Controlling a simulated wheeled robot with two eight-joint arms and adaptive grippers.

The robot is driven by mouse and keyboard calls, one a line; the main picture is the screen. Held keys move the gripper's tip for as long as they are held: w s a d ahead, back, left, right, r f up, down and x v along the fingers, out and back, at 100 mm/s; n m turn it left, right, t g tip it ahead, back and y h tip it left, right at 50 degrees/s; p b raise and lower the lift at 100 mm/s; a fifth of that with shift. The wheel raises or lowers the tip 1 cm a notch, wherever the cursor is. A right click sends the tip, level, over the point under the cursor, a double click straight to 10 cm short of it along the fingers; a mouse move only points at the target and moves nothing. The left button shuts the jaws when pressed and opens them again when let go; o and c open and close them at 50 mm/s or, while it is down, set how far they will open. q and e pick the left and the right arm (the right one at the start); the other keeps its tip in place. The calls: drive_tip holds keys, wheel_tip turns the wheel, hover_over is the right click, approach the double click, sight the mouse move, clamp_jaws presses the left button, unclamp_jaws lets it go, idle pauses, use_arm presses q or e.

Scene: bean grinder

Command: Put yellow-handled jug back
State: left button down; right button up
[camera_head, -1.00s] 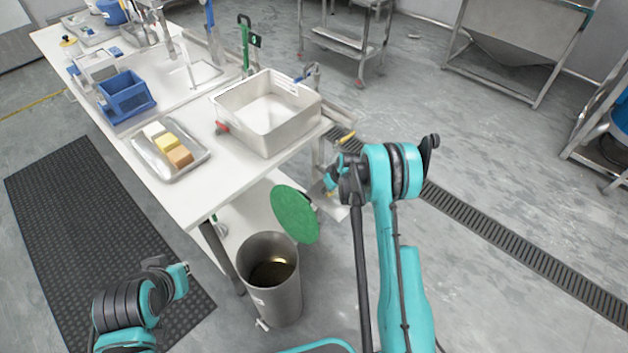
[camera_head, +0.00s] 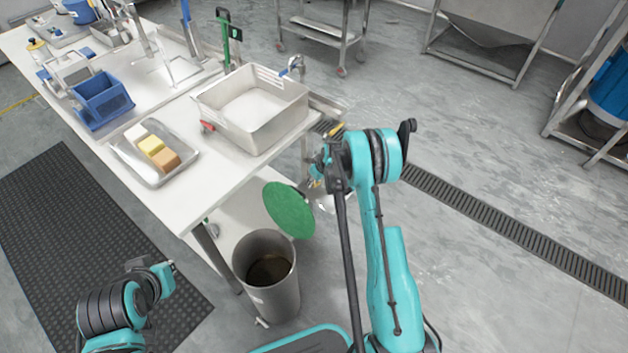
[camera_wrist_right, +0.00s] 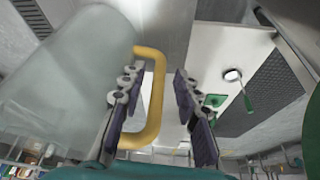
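In the right wrist view, a large translucent jug (camera_wrist_right: 65,75) fills the left side, with its yellow handle (camera_wrist_right: 157,100) toward the middle. My right gripper (camera_wrist_right: 158,112) is open, with one finger on each side of the handle in the picture. A gap shows between the handle and the right-hand finger; I cannot tell whether the left-hand finger touches it. In the head view my right gripper (camera_head: 326,172) is beside the table's near right corner, mostly hidden by its own wrist. My left gripper (camera_head: 170,268) is low at the left, its fingers too small to read.
The white table (camera_head: 205,185) carries a white basin (camera_head: 250,120), a steel tray (camera_head: 132,158) with several blocks, and a blue bin (camera_head: 103,100).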

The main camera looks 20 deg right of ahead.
drive_tip(key=s+a+r+m+p, duration=0.15)
drive_tip(key=s+r, duration=0.35)
drive_tip(key=r, duration=0.5)
drive_tip(key=s+a+r+t+p, duration=0.15)
drive_tip(key=s+r, duration=0.25)
drive_tip(key=r, duration=0.6)
drive_tip(key=s+a+r+g+p, duration=0.15)
drive_tip(key=s+r, duration=0.35)
drive_tip(key=r, duration=0.6)
drive_tip(key=s+a+r+m+t, duration=0.1)
drive_tip(key=s+a+r, duration=0.1)
drive_tip(key=s, duration=0.7)
drive_tip(key=s+a+r+m+t+h, duration=0.1)
drive_tip(key=s+a+r, duration=0.2)
drive_tip(key=s, duration=0.7)
drive_tip(key=shift+s+a+t, duration=0.3)
drive_tip(key=shift+t, duration=0.1)
